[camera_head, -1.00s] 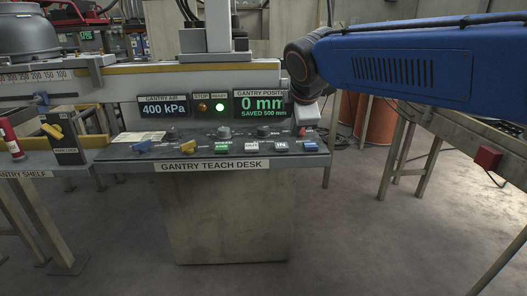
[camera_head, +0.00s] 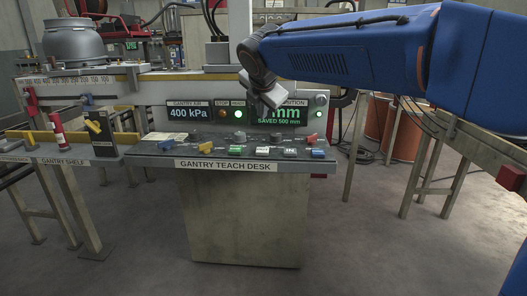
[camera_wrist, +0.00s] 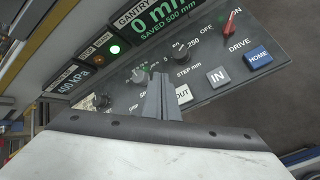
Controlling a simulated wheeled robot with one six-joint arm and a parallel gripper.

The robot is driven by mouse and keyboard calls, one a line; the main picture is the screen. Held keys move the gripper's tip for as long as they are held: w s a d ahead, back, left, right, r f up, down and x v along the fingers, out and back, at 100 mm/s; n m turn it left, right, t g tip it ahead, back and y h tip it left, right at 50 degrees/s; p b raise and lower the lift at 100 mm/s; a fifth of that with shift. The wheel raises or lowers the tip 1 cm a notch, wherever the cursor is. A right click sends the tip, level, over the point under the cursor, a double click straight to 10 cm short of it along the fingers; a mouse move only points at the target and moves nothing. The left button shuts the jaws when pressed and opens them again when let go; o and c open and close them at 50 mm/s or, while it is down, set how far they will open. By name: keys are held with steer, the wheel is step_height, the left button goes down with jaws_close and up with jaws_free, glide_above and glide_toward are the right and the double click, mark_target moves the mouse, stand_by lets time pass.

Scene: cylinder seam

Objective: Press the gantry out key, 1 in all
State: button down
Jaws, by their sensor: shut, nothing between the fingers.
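The gantry teach desk (camera_head: 165,161) stands ahead with a row of keys along its front. The white OUT key (camera_wrist: 183,93) shows in the wrist view, its left part hidden by my fingers; in the head view it is a small pale key (camera_head: 263,150). The IN key (camera_wrist: 217,77) and blue HOME key (camera_wrist: 258,56) lie to its right. My gripper (camera_wrist: 158,82) is shut and empty, its tips above the panel just left of the OUT key; contact cannot be told. In the head view my gripper (camera_head: 272,103) hangs before the position display (camera_head: 290,121).
The display reads 0 mm, saved 500 mm. Knobs (camera_head: 234,137), a red drive switch (camera_wrist: 229,22), and blue and yellow levers (camera_head: 206,147) stand on the panel. The gantry shelf (camera_head: 64,160) is at left. Open floor lies in front of the desk.

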mark_target(262, 151)
steer(key=shift+f, duration=0.15)
steer(key=shift+f, duration=4.3)
steer(key=shift+f, duration=0.1)
steer(key=shift+f, duration=0.3)
